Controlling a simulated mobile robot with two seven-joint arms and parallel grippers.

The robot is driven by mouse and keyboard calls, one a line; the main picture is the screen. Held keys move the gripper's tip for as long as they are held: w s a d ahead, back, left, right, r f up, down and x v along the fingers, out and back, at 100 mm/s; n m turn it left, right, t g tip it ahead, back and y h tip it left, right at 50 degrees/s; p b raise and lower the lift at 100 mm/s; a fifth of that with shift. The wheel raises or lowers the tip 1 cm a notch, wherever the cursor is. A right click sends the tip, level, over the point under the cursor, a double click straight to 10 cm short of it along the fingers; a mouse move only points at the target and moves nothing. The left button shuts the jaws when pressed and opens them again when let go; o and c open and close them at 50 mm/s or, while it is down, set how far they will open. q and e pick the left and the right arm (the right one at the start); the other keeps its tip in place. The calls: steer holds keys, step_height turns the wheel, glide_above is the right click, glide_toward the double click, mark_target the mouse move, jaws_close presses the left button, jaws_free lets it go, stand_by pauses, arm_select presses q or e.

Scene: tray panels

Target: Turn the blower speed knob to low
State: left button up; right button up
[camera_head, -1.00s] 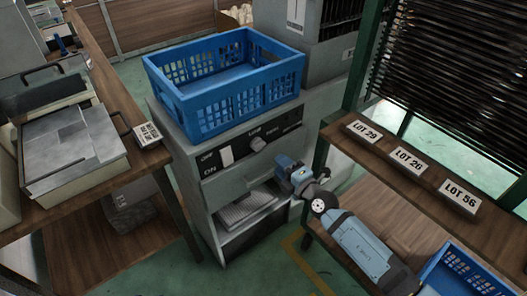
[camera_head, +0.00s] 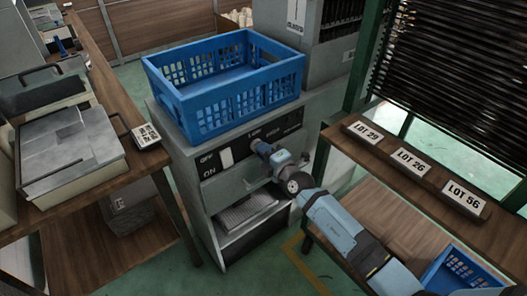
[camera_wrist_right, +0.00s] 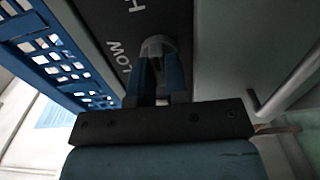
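The blower speed knob is a small round grey knob on the dark front strip of the grey machine (camera_head: 185,158). In the right wrist view the knob (camera_wrist_right: 157,44) shows at the fingertips, near the white lettering "LOW" and an "H". In the head view my right gripper (camera_head: 262,150) covers the knob and meets the strip from the right front. In the right wrist view its two bluish fingers (camera_wrist_right: 159,70) reach to the knob, a small gap between them. I cannot tell whether they grip it. My left gripper is not in view.
A blue crate (camera_head: 240,117) stands on the machine just above the strip. A white ON/OFF switch (camera_head: 227,158) is left of the knob. A slot with a grille (camera_head: 245,210) lies below. A shelf with lot labels (camera_head: 410,162) is at right, a wooden bench (camera_head: 115,95) at left.

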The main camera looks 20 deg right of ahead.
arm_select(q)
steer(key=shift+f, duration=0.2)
arm_select(e)
jaws_close()
arm_select(q)
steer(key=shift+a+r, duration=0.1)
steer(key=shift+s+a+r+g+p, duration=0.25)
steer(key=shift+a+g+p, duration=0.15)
steer(key=shift+p, duration=1.75)
arm_select(e)
steer(key=shift+n, duration=9)
steer(key=o, duration=0.6)
jaws_free()
steer(key=shift+o, duration=0.2)
